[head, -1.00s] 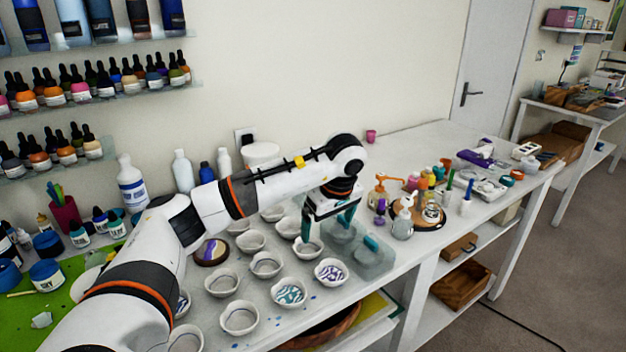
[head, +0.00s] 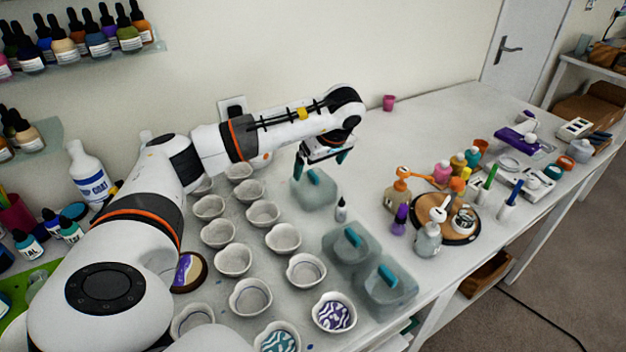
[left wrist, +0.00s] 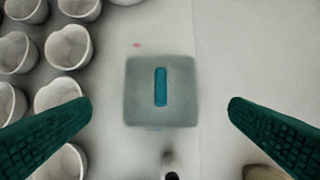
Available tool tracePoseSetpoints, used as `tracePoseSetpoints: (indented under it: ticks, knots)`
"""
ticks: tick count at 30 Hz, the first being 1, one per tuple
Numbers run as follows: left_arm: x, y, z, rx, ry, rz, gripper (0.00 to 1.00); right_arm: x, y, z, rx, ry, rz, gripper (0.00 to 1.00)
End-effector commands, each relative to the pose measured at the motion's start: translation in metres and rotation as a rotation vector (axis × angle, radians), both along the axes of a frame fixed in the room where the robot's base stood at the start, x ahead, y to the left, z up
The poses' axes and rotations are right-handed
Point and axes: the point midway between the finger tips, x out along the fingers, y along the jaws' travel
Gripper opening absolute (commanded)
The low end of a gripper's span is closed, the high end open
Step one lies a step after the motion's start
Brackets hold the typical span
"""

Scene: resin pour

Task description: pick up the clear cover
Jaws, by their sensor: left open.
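Several clear covers with teal handles are on the white table. One clear cover (head: 313,194) stands by itself under my left gripper (head: 323,163). Two more, a middle cover (head: 351,250) and a front cover (head: 389,290), stand close together nearer the front edge. In the left wrist view the lone cover (left wrist: 161,91) is square, with its teal handle upright in the picture, centred between the fingers. My left gripper is open and above it, with nothing between the teal fingers (left wrist: 160,112). My right gripper is out of view.
Rows of white cups (head: 233,260) stand left of the covers, some with patterned contents. A small dropper bottle (head: 341,210) stands just in front of the lone cover. A round wooden tray (head: 446,222) with bottles is to the right. The table behind the lone cover is clear.

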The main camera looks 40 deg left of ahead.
Motion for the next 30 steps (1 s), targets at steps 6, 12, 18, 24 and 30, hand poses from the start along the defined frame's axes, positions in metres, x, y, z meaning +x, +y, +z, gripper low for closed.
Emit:
tracePoseSetpoints:
  ticks: [6, 12, 18, 24, 30]
  knots:
    - [0.002, 0.007, -0.015, 0.000, 0.001, 0.002, 1.00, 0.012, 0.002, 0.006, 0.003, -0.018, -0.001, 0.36]
    - [0.004, 0.025, -0.036, 0.000, 0.004, 0.003, 1.00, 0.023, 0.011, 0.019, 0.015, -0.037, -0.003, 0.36]
    - [0.007, 0.031, -0.056, 0.000, 0.000, -0.001, 1.00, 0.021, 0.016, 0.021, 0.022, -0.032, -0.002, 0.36]
    - [0.008, 0.031, -0.058, 0.001, -0.001, -0.001, 1.00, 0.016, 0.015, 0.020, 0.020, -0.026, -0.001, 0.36]
    - [0.008, 0.031, -0.057, 0.000, -0.001, 0.000, 0.72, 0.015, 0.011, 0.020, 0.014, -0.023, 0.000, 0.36]
